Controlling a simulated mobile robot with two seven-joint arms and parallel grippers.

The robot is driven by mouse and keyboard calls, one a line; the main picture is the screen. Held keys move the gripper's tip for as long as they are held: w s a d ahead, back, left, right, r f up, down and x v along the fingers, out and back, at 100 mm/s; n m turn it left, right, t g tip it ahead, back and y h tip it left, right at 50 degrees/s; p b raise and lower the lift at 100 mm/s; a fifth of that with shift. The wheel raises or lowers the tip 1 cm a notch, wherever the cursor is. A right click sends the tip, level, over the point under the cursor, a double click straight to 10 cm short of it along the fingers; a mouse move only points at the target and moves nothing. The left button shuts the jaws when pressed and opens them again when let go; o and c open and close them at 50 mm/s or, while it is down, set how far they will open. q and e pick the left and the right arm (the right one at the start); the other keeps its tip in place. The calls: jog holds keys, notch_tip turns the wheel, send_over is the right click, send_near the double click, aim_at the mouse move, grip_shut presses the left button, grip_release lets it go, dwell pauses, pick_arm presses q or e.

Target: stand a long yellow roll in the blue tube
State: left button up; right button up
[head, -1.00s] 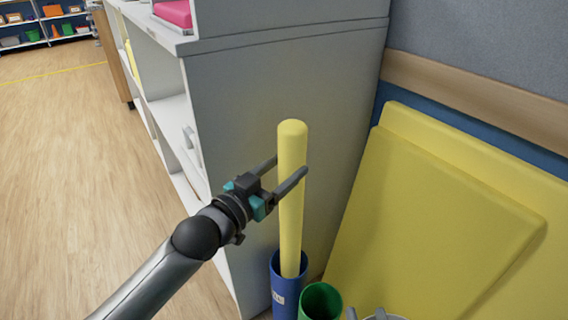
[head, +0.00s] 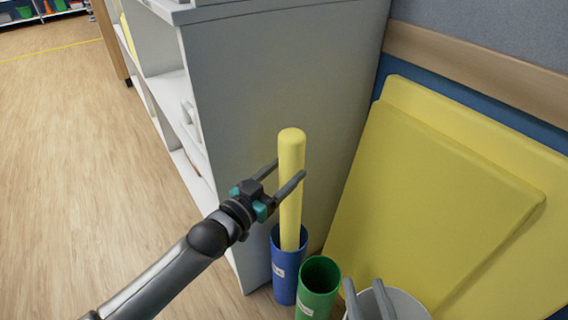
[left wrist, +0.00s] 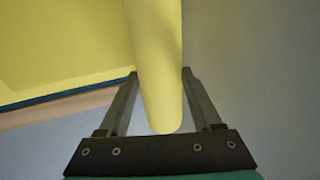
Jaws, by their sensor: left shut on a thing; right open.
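The long yellow roll (head: 291,150) stands upright in the head view, its lower end inside the blue tube (head: 285,283) and hidden by its rim. My left gripper (head: 290,169) is shut on the roll's upper part, one finger on each side, well above the tube. In the left wrist view the roll (left wrist: 156,60) runs between both fingers (left wrist: 160,75). My right gripper (head: 364,285) shows only as two grey fingers at the bottom edge. It is open and empty, right of the tubes.
A green tube (head: 318,290), open and empty at the top, stands right of the blue one. A white bin (head: 408,304) is behind my right fingers. A grey cabinet side (head: 235,130) rises behind the roll. Yellow mats (head: 440,190) lean against the wall at right.

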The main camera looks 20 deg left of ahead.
pick_arm(q)
notch_tip(320, 180, down, 7)
jog(key=shift+f, duration=0.15)
dwell(0.7)
